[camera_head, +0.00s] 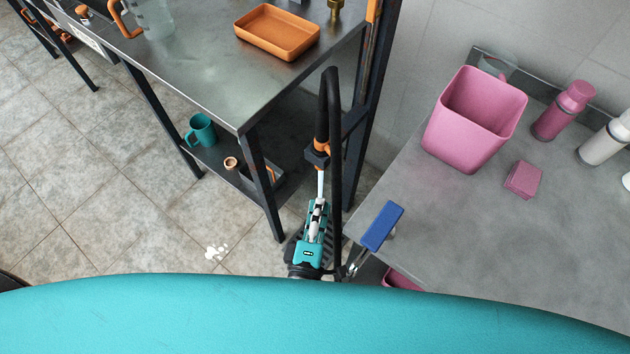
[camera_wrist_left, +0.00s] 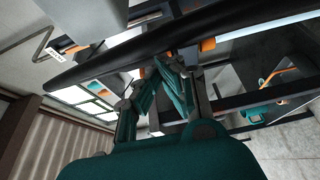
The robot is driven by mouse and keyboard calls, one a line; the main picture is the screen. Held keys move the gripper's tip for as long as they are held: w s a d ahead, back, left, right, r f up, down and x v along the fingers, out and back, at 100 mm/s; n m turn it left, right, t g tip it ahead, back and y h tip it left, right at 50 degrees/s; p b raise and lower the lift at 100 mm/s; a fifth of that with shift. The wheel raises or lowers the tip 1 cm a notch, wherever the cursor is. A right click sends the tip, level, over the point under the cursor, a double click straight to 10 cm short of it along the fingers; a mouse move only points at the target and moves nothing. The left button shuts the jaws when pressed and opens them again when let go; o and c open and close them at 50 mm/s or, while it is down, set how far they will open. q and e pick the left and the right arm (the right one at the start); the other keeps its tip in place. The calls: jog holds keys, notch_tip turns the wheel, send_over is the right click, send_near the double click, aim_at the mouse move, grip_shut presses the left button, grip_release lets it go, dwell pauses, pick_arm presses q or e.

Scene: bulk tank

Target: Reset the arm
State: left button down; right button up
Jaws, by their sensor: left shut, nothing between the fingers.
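My left gripper (camera_head: 317,208) is teal and dark, low in the middle of the head view, beside the front corner of the metal table. In the left wrist view its ribbed teal fingers (camera_wrist_left: 161,64) are drawn together, with no object visible between them. A thick black hose (camera_wrist_left: 110,68) crosses the left wrist view close to the fingertips. A tall black hose loop (camera_head: 333,130) also rises above the gripper in the head view. My right gripper is not in view.
The metal table (camera_head: 215,75) holds an orange tray (camera_head: 277,32); its lower shelf holds a teal mug (camera_head: 201,129). The right counter (camera_head: 500,235) holds a pink bin (camera_head: 474,122), a pink box (camera_head: 523,179) and bottles. A blue item (camera_head: 382,226) sits at its edge.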

pick_arm(q)
jog(key=s+a+f+m+g+h, duration=0.1)
jog(key=s+f+m+g, duration=0.25)
jog(key=f, duration=0.55)
jog(key=s+a+f+m+g, duration=0.1)
jog(key=s+f+m+g, duration=0.2)
jog(key=f, duration=0.6)
jog(key=s+a+f+m+g+h, duration=0.1)
jog(key=s+a+f+m+g, duration=0.15)
jog(key=f+m, duration=0.4)
jog(key=s+a+f+m+g+y, duration=0.3)
jog(key=s+a+f+m+g, duration=0.3)
jog(key=s+a+f, duration=1)
jog(key=s+f+g, duration=0.1)
jog(key=s+g, duration=0.1)
jog(key=s, duration=0.2)
jog(key=shift+a+f+y, duration=0.35)
jog(key=shift+a+y, duration=0.05)
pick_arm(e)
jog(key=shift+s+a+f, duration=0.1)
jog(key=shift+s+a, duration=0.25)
pick_arm(q)
jog(key=shift+w, duration=0.1)
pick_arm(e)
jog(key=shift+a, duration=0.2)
